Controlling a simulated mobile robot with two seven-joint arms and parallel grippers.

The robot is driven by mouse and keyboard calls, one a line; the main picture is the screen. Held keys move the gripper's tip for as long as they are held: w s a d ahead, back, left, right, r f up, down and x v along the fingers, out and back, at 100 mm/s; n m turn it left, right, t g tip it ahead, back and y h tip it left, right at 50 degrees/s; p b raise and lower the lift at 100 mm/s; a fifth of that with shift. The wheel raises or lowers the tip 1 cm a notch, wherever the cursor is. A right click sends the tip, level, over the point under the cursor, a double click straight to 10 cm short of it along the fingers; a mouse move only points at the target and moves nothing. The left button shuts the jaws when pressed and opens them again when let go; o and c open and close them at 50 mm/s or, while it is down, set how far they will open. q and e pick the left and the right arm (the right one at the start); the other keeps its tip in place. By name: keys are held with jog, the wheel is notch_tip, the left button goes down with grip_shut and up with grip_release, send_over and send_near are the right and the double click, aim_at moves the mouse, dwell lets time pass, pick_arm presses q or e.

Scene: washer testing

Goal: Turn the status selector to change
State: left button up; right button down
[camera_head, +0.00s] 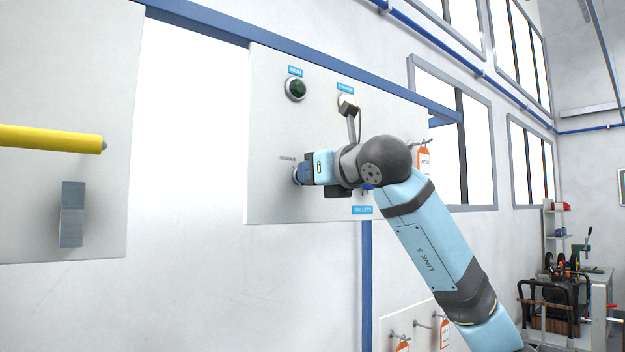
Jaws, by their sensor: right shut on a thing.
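The status selector (296,176) is on the pale panel (270,120), and only a sliver of its round edge shows. My right gripper (301,174) is up against it, shut on it, with the arm coming in from the lower right. The gripper hides most of the selector, so I cannot tell which way its handle points. A small printed label (287,158), apparently reading "CHANGE", is just above and left of the selector. My left gripper is not in view.
A green round button (296,88) and a lever with a pale knob (345,101) are above on the panel. A blue label (362,210) is below. An orange tag (424,160) hangs at right. A yellow bar (50,138) crosses another panel at left.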

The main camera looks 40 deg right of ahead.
jog(key=shift+a+n+b, duration=0.1)
jog(key=shift+n+b, duration=0.6)
jog(key=shift+n, duration=2.9)
jog(key=c, duration=1.1)
grip_release()
jog(key=shift+c, duration=0.2)
